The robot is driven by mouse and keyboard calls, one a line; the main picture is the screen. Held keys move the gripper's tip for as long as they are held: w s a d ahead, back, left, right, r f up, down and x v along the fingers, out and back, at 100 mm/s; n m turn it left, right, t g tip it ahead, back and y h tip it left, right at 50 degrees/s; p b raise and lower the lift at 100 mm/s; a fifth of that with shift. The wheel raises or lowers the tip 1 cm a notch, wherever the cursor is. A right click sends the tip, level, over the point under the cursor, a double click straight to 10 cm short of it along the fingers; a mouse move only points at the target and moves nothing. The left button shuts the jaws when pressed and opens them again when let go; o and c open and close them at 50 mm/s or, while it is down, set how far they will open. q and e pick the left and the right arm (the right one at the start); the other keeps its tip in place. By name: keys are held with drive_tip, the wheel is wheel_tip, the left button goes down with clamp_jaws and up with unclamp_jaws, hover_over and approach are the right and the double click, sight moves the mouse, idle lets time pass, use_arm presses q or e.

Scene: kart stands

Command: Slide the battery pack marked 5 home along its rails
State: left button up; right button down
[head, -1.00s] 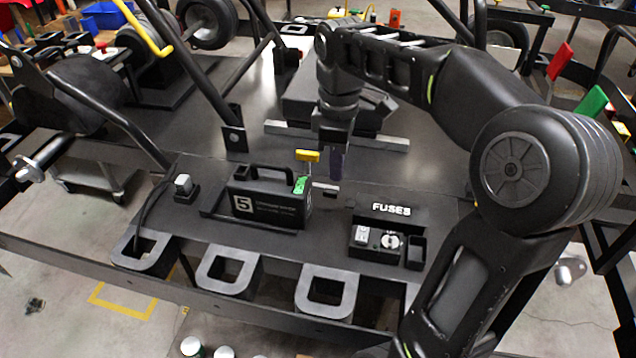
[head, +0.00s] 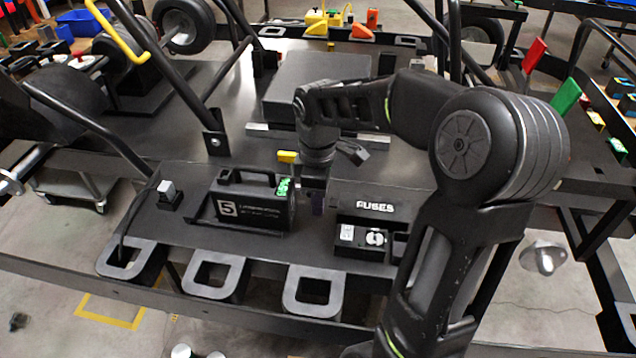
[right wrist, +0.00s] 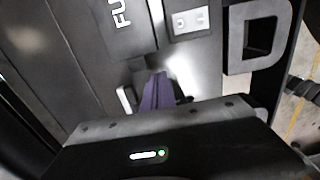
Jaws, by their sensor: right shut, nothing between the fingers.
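The battery pack marked 5 (head: 258,214) is a black box with a top handle and a green patch at its upper right corner. It stands upright in a low guide on the dark bench, a short gap right of a small block with a grey top (head: 167,188). My right gripper (head: 318,205) points down just right of the pack's right end, shut and empty. Whether it touches the pack cannot be told. In the right wrist view its purple-grey fingers (right wrist: 158,92) are together. The rails are mostly hidden by the pack. My left gripper is out of view.
A fuse box (head: 362,236) with a FUSES panel (head: 375,207) stands close right of my gripper. A yellow tab (head: 288,157) shows behind the pack. Black frame bars rise at the left. Square-holed brackets (head: 312,290) line the front edge.

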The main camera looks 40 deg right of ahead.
sight(274, 188)
drive_tip(key=shift+w+a+r+p, duration=0.1)
drive_tip(key=shift+w+a+p, duration=0.25)
drive_tip(key=shift+w+a, duration=0.9)
drive_tip(key=shift+w, duration=0.35)
drive_tip(key=w+a, duration=0.1)
drive_tip(key=w, duration=0.1)
drive_tip(key=w+a, duration=0.2)
drive_tip(key=shift+a+p, duration=0.15)
drive_tip(key=shift+p, duration=0.25)
